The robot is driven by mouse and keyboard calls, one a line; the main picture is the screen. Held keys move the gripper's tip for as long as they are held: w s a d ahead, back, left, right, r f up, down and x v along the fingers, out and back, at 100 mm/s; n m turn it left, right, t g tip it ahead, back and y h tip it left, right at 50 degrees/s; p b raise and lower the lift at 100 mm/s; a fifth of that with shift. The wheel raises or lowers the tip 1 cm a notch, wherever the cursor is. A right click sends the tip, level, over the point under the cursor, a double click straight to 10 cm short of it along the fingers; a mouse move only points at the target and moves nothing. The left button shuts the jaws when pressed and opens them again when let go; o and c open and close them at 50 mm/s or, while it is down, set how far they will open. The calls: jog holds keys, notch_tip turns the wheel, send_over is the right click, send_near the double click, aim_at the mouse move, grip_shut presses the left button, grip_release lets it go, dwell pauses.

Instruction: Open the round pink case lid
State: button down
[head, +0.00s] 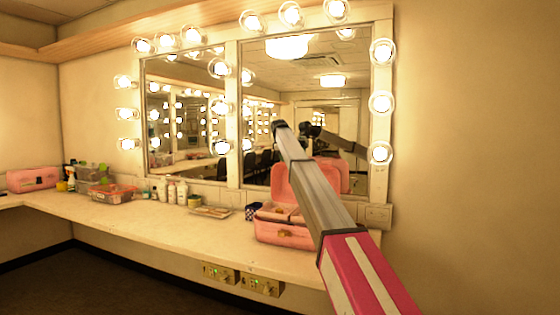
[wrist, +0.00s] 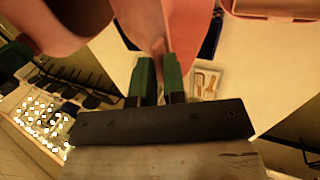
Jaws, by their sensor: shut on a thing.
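The pink case (head: 283,235) stands on the counter near its right end, with a gold clasp on its front. Its pink lid (head: 281,183) stands raised, and the inside shows in part. My arm crosses in front of the case and hides its right side. In the wrist view my gripper (wrist: 158,72) has its two green fingers closed on a thin pink edge, which looks like part of the lid (wrist: 181,32).
A flat tray with small tools (head: 211,212) lies left of the case, with several bottles (head: 171,191) beyond it. Clear bins (head: 112,193) and another pink case (head: 33,179) are farther left. A bulb-lit mirror (head: 185,110) stands behind. The front counter strip is clear.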

jog(key=shift+w+d+f, duration=0.15)
jog(key=shift+w+d, duration=0.1)
jog(key=shift+w, duration=0.35)
jog(key=shift+w+d+f, duration=0.1)
jog(key=shift+w+d, duration=0.15)
jog(key=shift+w, duration=0.35)
jog(key=c, duration=1.3)
grip_release()
jog(key=shift+o, duration=0.2)
jog(key=shift+r, duration=0.1)
jog(key=v, duration=1)
jog(key=shift+r, duration=0.3)
jog(key=shift+s, duration=0.15)
